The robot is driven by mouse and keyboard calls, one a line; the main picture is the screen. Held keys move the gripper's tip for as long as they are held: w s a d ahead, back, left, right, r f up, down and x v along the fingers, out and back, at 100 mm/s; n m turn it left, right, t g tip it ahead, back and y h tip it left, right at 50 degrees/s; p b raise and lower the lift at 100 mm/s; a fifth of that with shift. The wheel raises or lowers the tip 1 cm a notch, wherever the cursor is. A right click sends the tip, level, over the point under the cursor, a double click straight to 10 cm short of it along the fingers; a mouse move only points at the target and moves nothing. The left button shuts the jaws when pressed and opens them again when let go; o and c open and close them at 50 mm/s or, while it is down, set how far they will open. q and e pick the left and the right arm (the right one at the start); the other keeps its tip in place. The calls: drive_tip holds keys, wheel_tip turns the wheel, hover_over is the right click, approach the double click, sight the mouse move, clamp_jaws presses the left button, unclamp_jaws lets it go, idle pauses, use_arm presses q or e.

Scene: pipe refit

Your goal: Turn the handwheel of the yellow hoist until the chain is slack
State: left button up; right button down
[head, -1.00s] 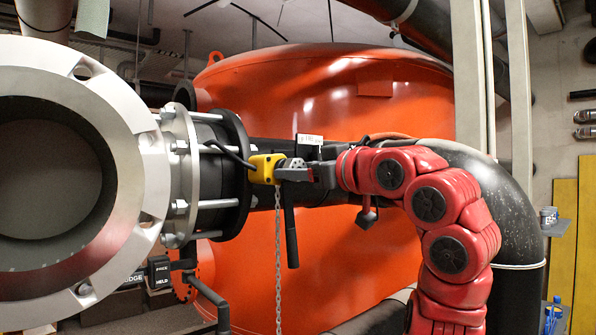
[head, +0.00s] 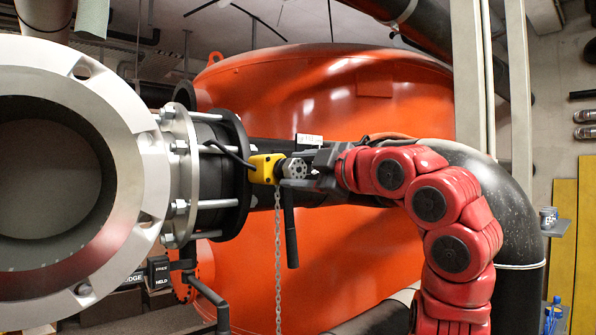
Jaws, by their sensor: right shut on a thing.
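The yellow hoist (head: 263,168) hangs in front of the black pipe, just right of the flanged joint. Its chain (head: 278,262) hangs straight down from it; I cannot tell from this view whether it is slack. The small grey handwheel (head: 294,168) is on the hoist's right side. My right gripper (head: 302,170) comes in from the right and is shut on the handwheel, its jaws partly covering it. A black lever (head: 290,230) hangs down just below the hoist. My left gripper is not in view.
A large pale flanged pipe end (head: 140,175) fills the left foreground. The big orange tank (head: 350,255) stands behind. A black pipe elbow (head: 518,220) is right of my right arm. A small switch box (head: 159,271) reads FREE and HELD.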

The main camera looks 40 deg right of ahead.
drive_tip(key=shift+n, duration=1.1)
drive_tip(key=shift+c, duration=1.1)
unclamp_jaws()
drive_tip(key=s+d+p, duration=0.1)
drive_tip(key=s, duration=1.6)
drive_tip(key=shift+s+d+p, duration=0.15)
drive_tip(key=shift+s+p, duration=0.05)
drive_tip(key=shift+p, duration=0.1)
